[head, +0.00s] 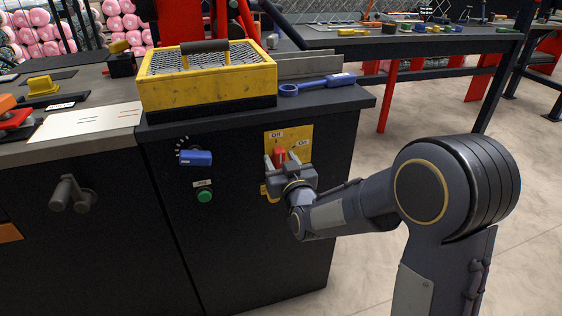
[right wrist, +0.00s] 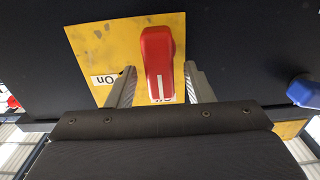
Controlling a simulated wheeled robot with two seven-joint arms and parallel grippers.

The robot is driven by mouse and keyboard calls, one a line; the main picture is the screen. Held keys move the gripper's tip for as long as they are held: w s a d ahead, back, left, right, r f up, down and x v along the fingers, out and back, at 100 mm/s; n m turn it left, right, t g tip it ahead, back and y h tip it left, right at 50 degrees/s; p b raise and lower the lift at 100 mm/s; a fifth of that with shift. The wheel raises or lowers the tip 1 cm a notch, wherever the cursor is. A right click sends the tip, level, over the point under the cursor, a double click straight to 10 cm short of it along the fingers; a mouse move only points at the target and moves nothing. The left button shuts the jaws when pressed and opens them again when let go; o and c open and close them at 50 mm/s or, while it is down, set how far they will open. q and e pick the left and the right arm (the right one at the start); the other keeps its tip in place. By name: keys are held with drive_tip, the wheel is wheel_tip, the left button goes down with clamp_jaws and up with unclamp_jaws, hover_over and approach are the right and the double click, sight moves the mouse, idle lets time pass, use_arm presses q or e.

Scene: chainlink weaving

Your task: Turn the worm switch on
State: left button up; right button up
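The worm switch is a red knob (head: 279,155) on a yellow plate (head: 303,133) on the front of the black cabinet. Its labels read "Off" above and "On" to the upper right. In the right wrist view, which looks upside down, the red knob (right wrist: 157,52) has a white line at its end, pointing toward a mostly hidden label beside "On" (right wrist: 105,78). My right gripper (head: 280,160) is open at the plate. Its fingers (right wrist: 160,88) stand on either side of the knob, with gaps visible. My left gripper is not in view.
A blue knob (head: 195,158) and a green button (head: 204,196) are to the left on the same cabinet front. A yellow mesh-topped box (head: 208,85) and a blue wrench (head: 318,83) lie on top. Open floor (head: 365,150) is to the right.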

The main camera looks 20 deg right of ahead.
drive_tip(key=c, duration=0.9)
drive_tip(key=shift+d+f+m+b, duration=0.2)
drive_tip(key=shift+d+m+b, duration=0.1)
drive_tip(key=shift+m+b, duration=1.9)
drive_tip(key=shift+d+f+m+b, duration=0.3)
drive_tip(key=shift+m+b, duration=1.5)
drive_tip(key=shift+b, duration=0.7)
drive_tip(key=shift+d+f+m+b, duration=0.15)
drive_tip(key=shift+d+m+b, duration=0.15)
drive_tip(key=shift+m+b, duration=1.9)
drive_tip(key=shift+c, duration=0.2)
drive_tip(key=o, duration=1)
drive_tip(key=shift+s+r, duration=0.1)
